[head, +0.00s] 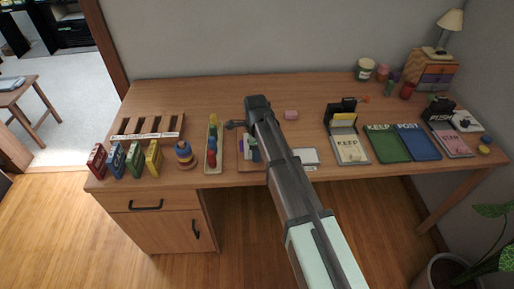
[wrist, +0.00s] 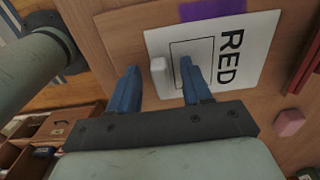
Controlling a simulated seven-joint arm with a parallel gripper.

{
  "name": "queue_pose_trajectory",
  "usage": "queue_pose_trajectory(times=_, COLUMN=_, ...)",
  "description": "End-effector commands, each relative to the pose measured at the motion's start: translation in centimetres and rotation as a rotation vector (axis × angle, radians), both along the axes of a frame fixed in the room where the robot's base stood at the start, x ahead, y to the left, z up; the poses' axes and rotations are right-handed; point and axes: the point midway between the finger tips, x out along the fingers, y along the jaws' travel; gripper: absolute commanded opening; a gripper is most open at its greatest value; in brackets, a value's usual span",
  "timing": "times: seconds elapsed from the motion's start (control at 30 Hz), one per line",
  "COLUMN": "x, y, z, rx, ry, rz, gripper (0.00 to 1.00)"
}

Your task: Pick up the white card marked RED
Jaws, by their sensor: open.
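The white card marked RED (wrist: 248,35) lies flat on the brown wood surface in the wrist view, with a dark outlined rectangle printed on it. A small white block (wrist: 160,78) shows at its left edge; I cannot tell whether it is joined to the card. My gripper (wrist: 157,72) is open, its two blue fingers apart, with the right fingertip over the card and the left one beside the block. Contact with either is unclear. In the head view my gripper (head: 236,124) is above the desk's middle. I cannot make out the card there.
A pink block (wrist: 290,122) lies right of the card; it also shows in the head view (head: 291,115). The desk's back middle is clear.

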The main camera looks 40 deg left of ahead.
Motion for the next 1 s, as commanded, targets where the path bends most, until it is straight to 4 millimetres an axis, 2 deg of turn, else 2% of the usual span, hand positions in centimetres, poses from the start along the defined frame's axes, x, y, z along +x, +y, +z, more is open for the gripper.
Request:
queue_pose_trajectory(times=0.17, x=-0.01, y=0.01, z=0.01, rx=0.0, ry=0.0, rz=0.0, gripper=0.48)
queue_pose_trajectory(times=0.67, x=0.0, y=0.0, z=0.02, rx=0.0, ry=0.0, rz=0.0, gripper=0.0)
queue_pose_trajectory(times=1.0, x=-0.01, y=0.01, z=0.09, rx=0.0, ry=0.0, rz=0.0, gripper=0.0)
